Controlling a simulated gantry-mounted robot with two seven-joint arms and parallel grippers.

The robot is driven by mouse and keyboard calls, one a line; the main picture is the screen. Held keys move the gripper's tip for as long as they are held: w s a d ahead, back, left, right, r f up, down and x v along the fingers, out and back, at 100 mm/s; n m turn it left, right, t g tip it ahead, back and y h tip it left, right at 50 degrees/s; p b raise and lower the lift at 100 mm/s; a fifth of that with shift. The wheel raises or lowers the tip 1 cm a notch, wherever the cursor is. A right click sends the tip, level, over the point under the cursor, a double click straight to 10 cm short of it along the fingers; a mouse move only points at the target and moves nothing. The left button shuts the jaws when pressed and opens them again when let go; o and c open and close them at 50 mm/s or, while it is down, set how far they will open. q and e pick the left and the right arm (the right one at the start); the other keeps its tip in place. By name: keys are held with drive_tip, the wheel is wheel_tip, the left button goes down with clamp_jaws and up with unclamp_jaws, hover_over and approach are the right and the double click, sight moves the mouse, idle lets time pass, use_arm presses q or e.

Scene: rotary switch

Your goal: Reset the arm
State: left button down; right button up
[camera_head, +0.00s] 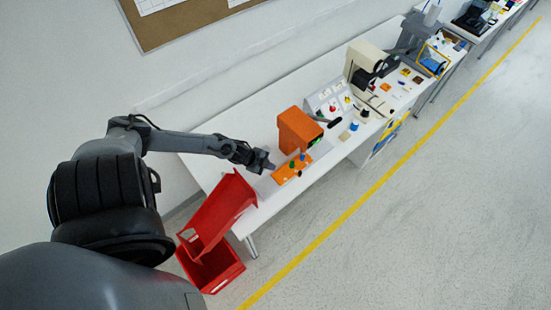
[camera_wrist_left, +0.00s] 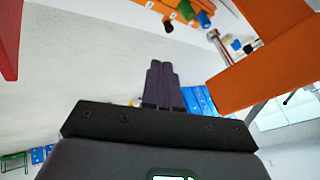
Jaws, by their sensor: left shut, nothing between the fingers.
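My left arm comes in from the left in the head view. Its gripper (camera_head: 268,165) is above the white table's near-left part, close to an orange panel (camera_head: 292,168) with small coloured knobs. In the left wrist view my left gripper (camera_wrist_left: 162,68) is shut, its two dark fingers together with nothing between them. The panel shows at the top of that view (camera_wrist_left: 186,7), with a green knob (camera_wrist_left: 185,10) and a blue knob (camera_wrist_left: 204,19). The fingertips are apart from the knobs. My right gripper is not in view.
An orange box-shaped machine (camera_head: 298,131) stands right behind the panel. Red bins (camera_head: 222,212) are at the table's left end. A grey control box (camera_head: 326,102) and a cream machine (camera_head: 362,62) stand farther along. Open floor lies right of the table.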

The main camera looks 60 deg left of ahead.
use_arm(q)
drive_tip(key=s+d+f+n+h, duration=0.2)
drive_tip(key=s+d, duration=0.1)
drive_tip(key=d, duration=0.9)
drive_tip(key=w+d+r+n, duration=0.1)
drive_tip(key=d+r, duration=0.2)
drive_tip(key=d, duration=0.3)
drive_tip(key=d+r+n+t, duration=0.1)
drive_tip(key=d+r, duration=0.1)
drive_tip(key=d, duration=0.3)
drive_tip(key=w+d+r+n, duration=0.1)
drive_tip(key=d+r, duration=0.2)
drive_tip(key=d, duration=0.3)
wheel_tip(320, 180, up, 12)
drive_tip(key=d+n+g+y, duration=0.1)
drive_tip(key=d+n+y, duration=0.1)
drive_tip(key=n, duration=0.1)
drive_tip(key=s+a+r+g+y, duration=0.1)
drive_tip(key=s+a+r+g, duration=0.1)
drive_tip(key=s, duration=0.5)
drive_tip(key=shift+r+n+g, duration=0.4)
drive_tip(key=shift+r+g, duration=0.2)
drive_tip(key=shift+g, duration=0.3)
